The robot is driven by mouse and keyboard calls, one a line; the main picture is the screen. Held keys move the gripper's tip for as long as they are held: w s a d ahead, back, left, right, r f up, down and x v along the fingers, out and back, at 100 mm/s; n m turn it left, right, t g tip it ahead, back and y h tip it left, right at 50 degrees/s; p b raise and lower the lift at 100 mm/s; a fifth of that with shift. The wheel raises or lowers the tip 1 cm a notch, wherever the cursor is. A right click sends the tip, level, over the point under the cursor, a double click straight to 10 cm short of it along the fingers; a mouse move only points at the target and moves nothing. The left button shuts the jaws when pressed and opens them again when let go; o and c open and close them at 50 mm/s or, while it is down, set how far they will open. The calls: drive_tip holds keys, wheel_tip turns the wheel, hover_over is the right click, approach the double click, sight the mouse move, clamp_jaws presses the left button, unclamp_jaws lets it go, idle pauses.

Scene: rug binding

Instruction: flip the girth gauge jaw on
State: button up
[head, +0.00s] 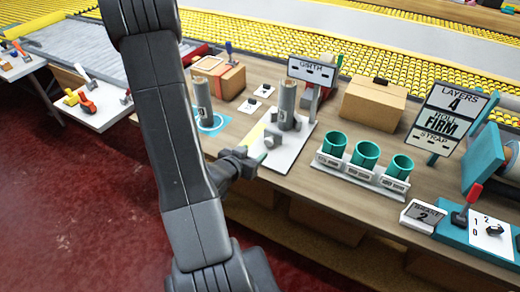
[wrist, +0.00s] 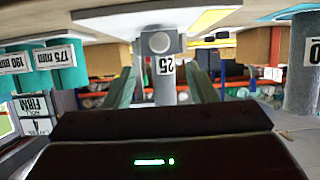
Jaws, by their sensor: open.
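The girth gauge (head: 297,150) is a white plate on the bench with a yellow strip. A grey roll (head: 288,103) stands on it, by a post with a GIRTH sign (head: 311,72) showing only dashes. A small grey block with a round face (head: 272,138), apparently the jaw, sits at the plate's near side. My gripper (head: 256,157) is open and empty just in front of it. In the upside-down wrist view, the block (wrist: 160,42) lies centred beyond my spread fingers (wrist: 162,88), with the roll labelled 25 (wrist: 165,90) behind. Contact cannot be told.
Another grey roll (head: 203,100) stands on a blue-ringed spot to the left. Teal cups (head: 365,155) in a white rack stand to the right. A cardboard box (head: 373,102) is behind. A sign reading LAYERS 4, ROLL FIRM (head: 440,118) stands farther right.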

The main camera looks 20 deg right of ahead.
sight(267, 142)
drive_tip(key=shift+v, duration=1.95)
drive_tip(key=shift+w+d, duration=0.1)
drive_tip(key=p+x, duration=0.1)
drive_tip(key=x, duration=1.2)
drive_tip(key=shift+w+d+f+p, duration=0.15)
drive_tip(key=shift+d+p, duration=0.15)
drive_tip(key=shift+d, duration=0.05)
drive_tip(key=shift+w+d, duration=0.2)
drive_tip(key=shift+w, duration=0.1)
